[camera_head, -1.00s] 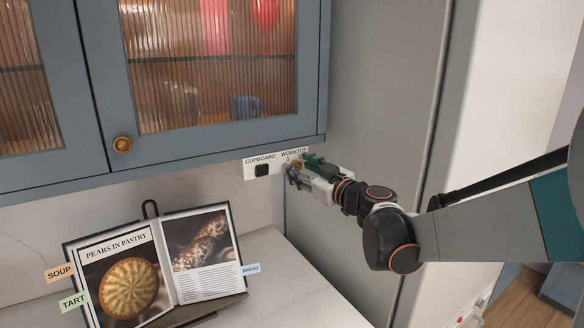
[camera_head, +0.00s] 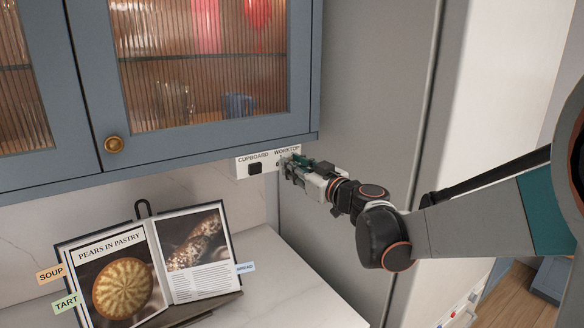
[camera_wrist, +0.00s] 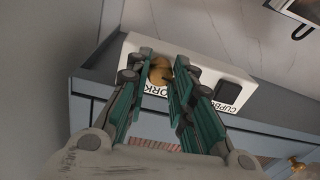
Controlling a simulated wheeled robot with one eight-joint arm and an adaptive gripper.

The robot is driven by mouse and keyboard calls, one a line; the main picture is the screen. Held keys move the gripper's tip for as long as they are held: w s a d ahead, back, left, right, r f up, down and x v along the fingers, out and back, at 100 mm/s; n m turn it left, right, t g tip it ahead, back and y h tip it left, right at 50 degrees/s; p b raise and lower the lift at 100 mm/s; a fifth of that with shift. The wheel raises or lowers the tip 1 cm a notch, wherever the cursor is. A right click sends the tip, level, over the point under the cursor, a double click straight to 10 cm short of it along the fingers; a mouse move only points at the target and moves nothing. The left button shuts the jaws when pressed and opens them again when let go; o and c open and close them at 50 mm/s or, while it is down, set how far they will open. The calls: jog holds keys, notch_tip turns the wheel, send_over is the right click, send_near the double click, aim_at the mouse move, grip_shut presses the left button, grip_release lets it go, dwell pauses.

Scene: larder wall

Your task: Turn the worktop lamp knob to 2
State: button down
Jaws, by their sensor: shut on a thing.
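The worktop lamp knob (camera_wrist: 160,71) is a small brass knob on a white switch panel (camera_head: 241,167) under the wall cupboard. In the wrist view it sits between the fingertips of my gripper (camera_wrist: 164,72), which is shut on it. In the head view my gripper (camera_head: 291,163) reaches the panel's right end, under the word WORKTOP, and mostly covers the knob. The knob's pointer and its number marks cannot be read.
A black cupboard switch (camera_head: 255,168) is left of the knob on the same panel. The glazed cupboard door (camera_head: 205,122) with a brass knob (camera_head: 114,144) is above. A cookbook (camera_head: 150,262) stands on the pale worktop (camera_head: 290,290) below. A tall grey side panel (camera_head: 375,90) is at right.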

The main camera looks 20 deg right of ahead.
jog(key=m, duration=1.1)
jog(key=m+h+p, duration=0.1)
jog(key=m, duration=1)
jog(key=shift+f+m+t, duration=0.15)
jog(key=shift+m+t, duration=0.15)
jog(key=shift+t, duration=0.1)
jog(key=shift+s, duration=0.1)
jog(key=c, duration=1.4)
grip_release()
jog(key=shift+o, duration=0.2)
jog(key=v, duration=0.7)
jog(key=shift+s, duration=0.35)
